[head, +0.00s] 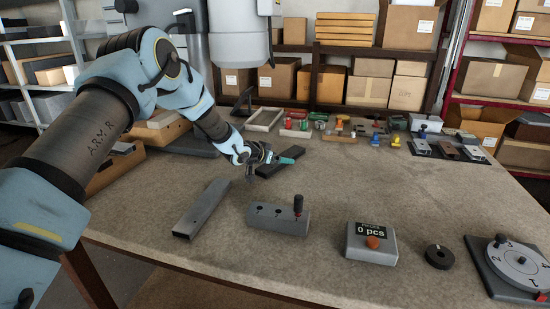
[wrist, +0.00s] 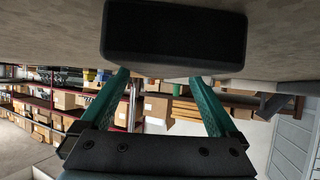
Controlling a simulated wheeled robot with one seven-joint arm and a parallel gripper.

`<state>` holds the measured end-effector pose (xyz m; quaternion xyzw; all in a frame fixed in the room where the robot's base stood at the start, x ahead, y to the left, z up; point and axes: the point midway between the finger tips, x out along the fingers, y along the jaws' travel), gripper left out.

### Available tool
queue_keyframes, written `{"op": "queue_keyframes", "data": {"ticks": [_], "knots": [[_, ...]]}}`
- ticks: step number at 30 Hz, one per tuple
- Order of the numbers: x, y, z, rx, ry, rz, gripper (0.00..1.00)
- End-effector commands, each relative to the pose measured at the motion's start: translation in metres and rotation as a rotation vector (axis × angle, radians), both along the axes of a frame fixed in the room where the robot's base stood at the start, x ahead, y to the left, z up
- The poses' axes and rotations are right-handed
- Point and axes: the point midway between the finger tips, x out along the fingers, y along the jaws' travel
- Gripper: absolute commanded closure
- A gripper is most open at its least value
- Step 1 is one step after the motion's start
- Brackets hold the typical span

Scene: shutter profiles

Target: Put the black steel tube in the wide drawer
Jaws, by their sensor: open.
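The black steel tube (head: 281,163) lies on the table near its middle, partly hidden by my gripper. In the wrist view the dark tube (wrist: 175,32) fills the top middle, just beyond the fingertips. My gripper (head: 288,156) is low over the table at the tube, with a teal finger showing. In the wrist view my gripper (wrist: 159,76) has its two green fingers apart with nothing clearly held between them. I cannot tell whether a finger touches the tube. A wooden drawer-like box (head: 117,168) stands at the left behind my arm; I cannot tell whether it is the wide drawer.
A grey tube (head: 202,209) lies at front left. Small coloured parts and trays line the back.

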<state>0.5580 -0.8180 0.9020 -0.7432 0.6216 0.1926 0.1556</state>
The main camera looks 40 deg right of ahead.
Motion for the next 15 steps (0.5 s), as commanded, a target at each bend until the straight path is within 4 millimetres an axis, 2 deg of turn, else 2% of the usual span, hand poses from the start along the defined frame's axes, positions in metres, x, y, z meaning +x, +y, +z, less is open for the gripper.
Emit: {"op": "queue_keyframes", "data": {"ticks": [5, 15], "knots": [[-0.001, 0.015, 0.007, 0.001, -0.001, 0.002, 0.04], [-0.011, 0.073, 0.039, -0.002, -0.003, 0.002, 0.04]]}}
